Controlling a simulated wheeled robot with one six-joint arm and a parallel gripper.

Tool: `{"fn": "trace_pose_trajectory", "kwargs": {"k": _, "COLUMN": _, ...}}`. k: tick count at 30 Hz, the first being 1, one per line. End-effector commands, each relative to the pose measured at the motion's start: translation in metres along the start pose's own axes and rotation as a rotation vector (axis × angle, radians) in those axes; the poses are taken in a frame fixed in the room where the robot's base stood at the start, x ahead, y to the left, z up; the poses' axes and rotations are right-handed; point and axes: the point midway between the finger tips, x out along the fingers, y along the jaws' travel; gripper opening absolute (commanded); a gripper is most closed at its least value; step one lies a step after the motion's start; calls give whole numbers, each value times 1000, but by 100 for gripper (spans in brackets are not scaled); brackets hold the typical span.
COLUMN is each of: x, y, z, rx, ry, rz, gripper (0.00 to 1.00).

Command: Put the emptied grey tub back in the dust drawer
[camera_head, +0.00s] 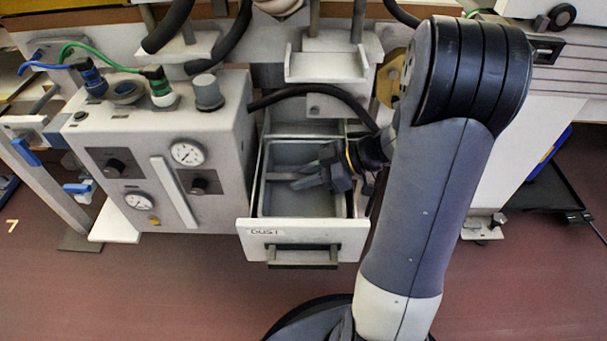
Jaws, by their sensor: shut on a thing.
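The dust drawer (340,235) is pulled open at the middle of the view, with a white front, a "DUST" label and a dark handle. The grey tub (290,153) shows inside the drawer's opening, and its inside looks empty. My gripper (297,178) reaches in from the right, its dark fingers pointing left, low within the drawer's outline. It is shut on the tub, by what looks like a thin bar across it. The fingers and wrist hide part of the tub's right side. I cannot tell whether the tub rests fully on the drawer's floor.
A light control box (165,165) with gauges, knobs and hose fittings stands close to the drawer's left. A white open tray or chute (325,67) is above and behind the drawer, with a black hose (310,90) below it. The reddish floor (150,290) in front is clear.

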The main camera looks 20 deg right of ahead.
Motion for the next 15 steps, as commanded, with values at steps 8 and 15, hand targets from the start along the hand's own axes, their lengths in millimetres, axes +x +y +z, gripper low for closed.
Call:
{"fn": "trace_pose_trajectory", "kwargs": {"k": 8, "x": 0, "y": 0, "z": 0, "rx": -1, "ry": 1, "rz": 0, "gripper": 0}}
{"fn": "trace_pose_trajectory", "kwargs": {"k": 15, "x": 2, "y": 0, "z": 4, "rx": -1, "ry": 1, "rz": 0, "gripper": 0}}
